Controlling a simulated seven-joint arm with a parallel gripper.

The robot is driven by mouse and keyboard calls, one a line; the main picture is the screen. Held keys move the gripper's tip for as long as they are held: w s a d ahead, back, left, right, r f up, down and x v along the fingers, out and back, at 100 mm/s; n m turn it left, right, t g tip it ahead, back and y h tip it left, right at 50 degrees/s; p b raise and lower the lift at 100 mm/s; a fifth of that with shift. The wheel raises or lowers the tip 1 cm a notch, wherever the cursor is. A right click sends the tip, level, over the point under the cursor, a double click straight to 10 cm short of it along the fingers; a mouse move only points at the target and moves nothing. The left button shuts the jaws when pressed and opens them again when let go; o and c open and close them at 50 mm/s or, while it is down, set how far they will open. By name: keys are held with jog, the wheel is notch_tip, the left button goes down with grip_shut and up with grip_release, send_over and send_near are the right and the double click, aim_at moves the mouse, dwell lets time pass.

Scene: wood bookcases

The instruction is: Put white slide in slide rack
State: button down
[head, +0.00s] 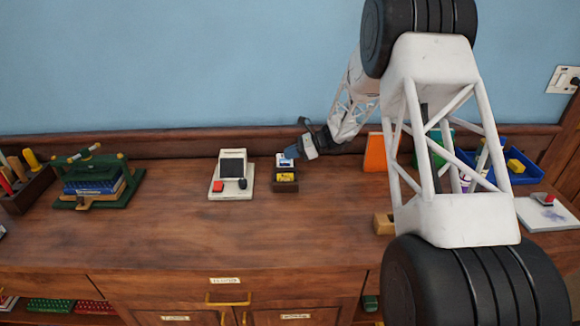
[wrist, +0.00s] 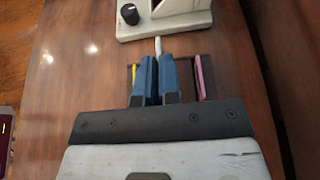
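The white slide (head: 283,159) stands at the far part of the small dark slide rack (head: 285,186). In the wrist view the white slide (wrist: 158,46) shows edge-on as a thin strip just beyond my blue fingertips. My gripper (head: 292,153) is shut on it, and in the wrist view its fingers (wrist: 158,62) are over the rack (wrist: 184,72). A yellow slide (head: 286,177) sits in the rack; the wrist view also shows a pink slide (wrist: 198,75) right of the fingers. I cannot tell whether the white slide's lower edge is in a slot.
A white viewer (head: 232,163) with a dark screen, red button and dark knob stands just left of the rack. A green press (head: 98,182) is farther left. An orange panel (head: 375,153) and blue tray (head: 520,171) are right. The front tabletop is mostly clear.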

aim_at(291, 164)
jog(key=shift+f, duration=0.7)
jog(key=shift+f, duration=1.9)
jog(key=shift+f, duration=0.15)
jog(key=c, duration=1.3)
grip_release()
jog(key=shift+d+r, duration=0.1)
jog(key=shift+r, duration=0.15)
jog(key=shift+v, duration=3.65)
